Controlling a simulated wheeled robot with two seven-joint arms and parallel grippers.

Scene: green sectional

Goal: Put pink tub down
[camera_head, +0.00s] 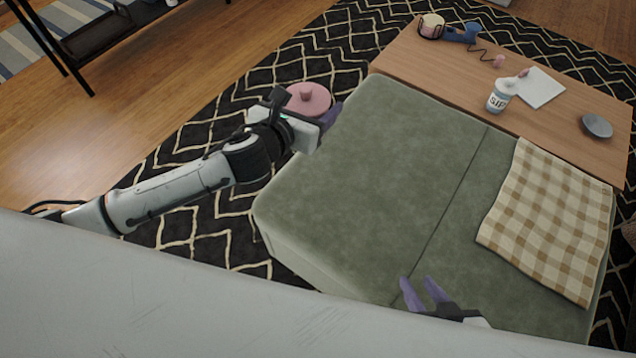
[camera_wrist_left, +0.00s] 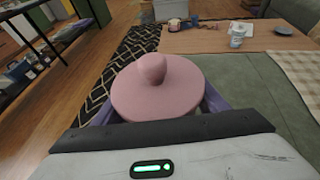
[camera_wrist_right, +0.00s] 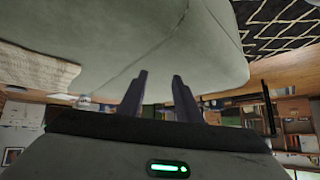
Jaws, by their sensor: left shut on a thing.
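The pink tub (camera_head: 309,99) has a round lid with a knob and is held in the air beside the far left corner of the green ottoman. In the left wrist view the pink tub (camera_wrist_left: 157,88) sits between two purple fingers. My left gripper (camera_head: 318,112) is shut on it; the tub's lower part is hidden. My right gripper (camera_head: 420,290) is open and empty over the near part of the ottoman. It also shows open in the right wrist view (camera_wrist_right: 160,92), with a gap between its fingers.
The green ottoman (camera_head: 370,170) has a checked cloth (camera_head: 550,215) at right. Behind it a wooden table (camera_head: 440,65) carries a white cup (camera_head: 500,95), a paper (camera_head: 540,88), a grey dish (camera_head: 597,126) and a holder (camera_head: 431,26). The table's left front part is clear.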

